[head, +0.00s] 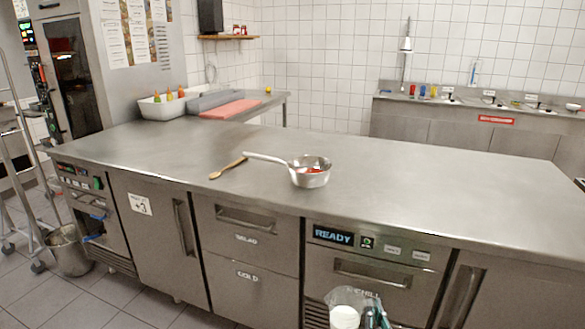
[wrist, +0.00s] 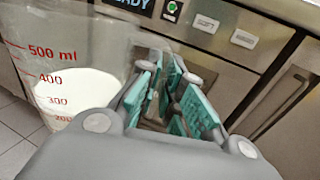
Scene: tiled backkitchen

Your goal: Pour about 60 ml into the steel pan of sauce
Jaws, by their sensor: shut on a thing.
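The steel pan (head: 310,180) stands upright on the steel counter, its long handle pointing left. Red sauce (head: 312,170) shows inside it. A clear measuring jug (head: 349,295) with white liquid is at the bottom edge of the head view, in front of the counter and apart from the pan. In the wrist view the jug (wrist: 100,50) has red marks, and the white liquid (wrist: 75,98) appears between about 300 and 400 ml; the slanted view hides the exact level. My gripper (wrist: 172,85), with teal pads, is shut on the jug's handle, beside the jug's body.
A wooden spoon (head: 228,169) lies on the counter left of the pan. A white bin with bottles (head: 165,106) and red and grey boards (head: 230,108) are at the back left. The counter right of the pan is clear. Drawer fronts (head: 372,268) face me below its edge.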

